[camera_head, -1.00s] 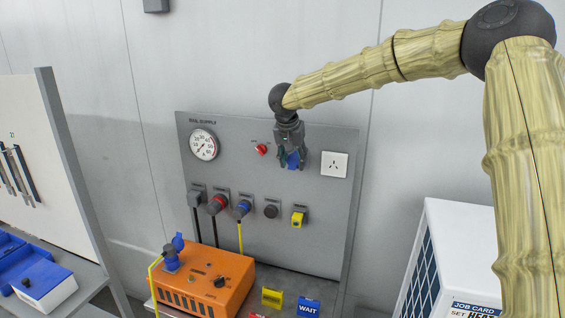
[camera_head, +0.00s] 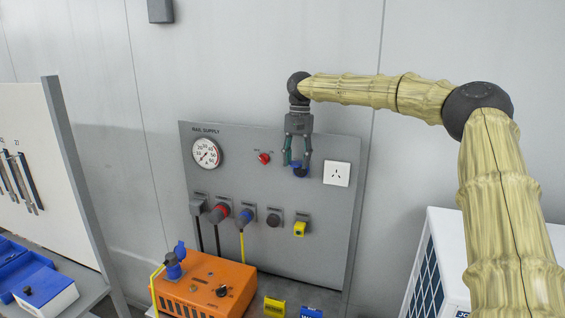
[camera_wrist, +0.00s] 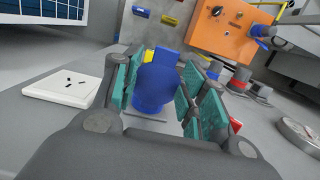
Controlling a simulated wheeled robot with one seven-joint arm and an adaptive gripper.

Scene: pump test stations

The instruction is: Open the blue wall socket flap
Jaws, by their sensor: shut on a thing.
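The blue wall socket flap (camera_head: 300,172) is on the upper part of the grey panel, left of the white socket. In the wrist view the flap (camera_wrist: 156,88) is a rounded blue piece with a narrower end, between the teal finger pads. My gripper (camera_head: 297,164) points down along the panel from above, shut on the flap, with one finger on each side. My gripper also shows in the wrist view (camera_wrist: 165,92). Its fingers partly hide the flap and its socket, so I cannot tell how far the flap stands off the socket.
A white socket (camera_head: 337,174) is close on the right, a red knob (camera_head: 264,158) and gauge (camera_head: 207,153) on the left. Several sockets with plugs and a yellow flap (camera_head: 299,229) are below. An orange pump box (camera_head: 205,286) stands under the panel.

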